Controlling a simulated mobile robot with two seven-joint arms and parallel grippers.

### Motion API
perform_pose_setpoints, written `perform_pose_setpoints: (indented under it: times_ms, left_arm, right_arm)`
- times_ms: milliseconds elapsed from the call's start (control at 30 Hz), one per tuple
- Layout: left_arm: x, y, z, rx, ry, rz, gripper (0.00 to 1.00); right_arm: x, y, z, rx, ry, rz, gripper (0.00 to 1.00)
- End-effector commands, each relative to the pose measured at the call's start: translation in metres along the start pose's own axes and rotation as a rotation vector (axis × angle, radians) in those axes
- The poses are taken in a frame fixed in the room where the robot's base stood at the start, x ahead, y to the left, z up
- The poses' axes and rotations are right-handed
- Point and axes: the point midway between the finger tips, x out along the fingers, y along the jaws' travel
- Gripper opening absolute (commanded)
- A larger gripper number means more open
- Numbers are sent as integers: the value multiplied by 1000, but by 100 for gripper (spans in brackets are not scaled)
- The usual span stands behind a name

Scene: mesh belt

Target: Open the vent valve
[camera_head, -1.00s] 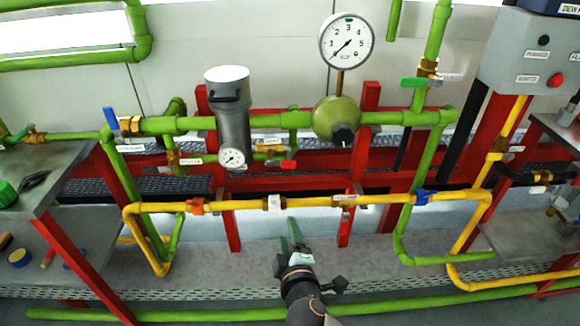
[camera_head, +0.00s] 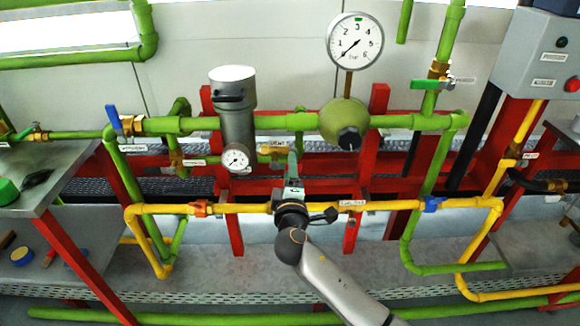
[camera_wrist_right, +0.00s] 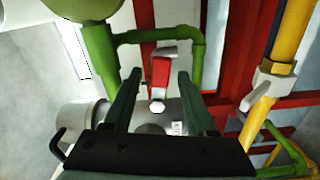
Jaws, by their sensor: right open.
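The vent valve (camera_head: 272,151) is a small brass valve on the green pipework, under a label reading VENT and to the right of the grey cylinder. Its red lever (camera_wrist_right: 160,72) shows in the right wrist view, between and beyond my two dark green fingers. In the head view my gripper hides the lever. My right gripper (camera_head: 292,160) is open, just in front of the valve; in the wrist view its fingers (camera_wrist_right: 155,90) stand on either side of the lever with gaps visible. I cannot tell whether they touch it. My left gripper is out of view.
A yellow pipe (camera_head: 245,208) runs across below the valve, behind my right wrist. The grey cylinder (camera_head: 234,110) with a small gauge (camera_head: 236,159) is close on the left. A round green regulator (camera_head: 343,122) and a large gauge (camera_head: 354,41) are on the right.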

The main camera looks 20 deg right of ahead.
Motion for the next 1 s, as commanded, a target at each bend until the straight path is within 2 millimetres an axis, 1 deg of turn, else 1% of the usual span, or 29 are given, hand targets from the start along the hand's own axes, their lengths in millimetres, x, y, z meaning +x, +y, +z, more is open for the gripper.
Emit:
perform_pose_setpoints:
  times_ms: [33, 133, 467, 900, 967, 1000]
  left_arm:
    - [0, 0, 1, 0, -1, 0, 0]
    - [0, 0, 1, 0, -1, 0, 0]
    - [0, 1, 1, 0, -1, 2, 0]
    - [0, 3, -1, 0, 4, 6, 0]
    - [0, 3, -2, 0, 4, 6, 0]
    - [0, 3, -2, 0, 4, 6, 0]
  right_arm:
    - [5, 0, 0, -1, 0, 1, 57]
    - [11, 0, 0, -1, 0, 0, 57]
    - [13, 0, 1, 0, -1, -1, 57]
    - [13, 0, 0, 0, 0, -1, 8]
    - [13, 0, 0, 0, 0, -1, 1]
    - [13, 0, 0, 0, 0, -1, 0]
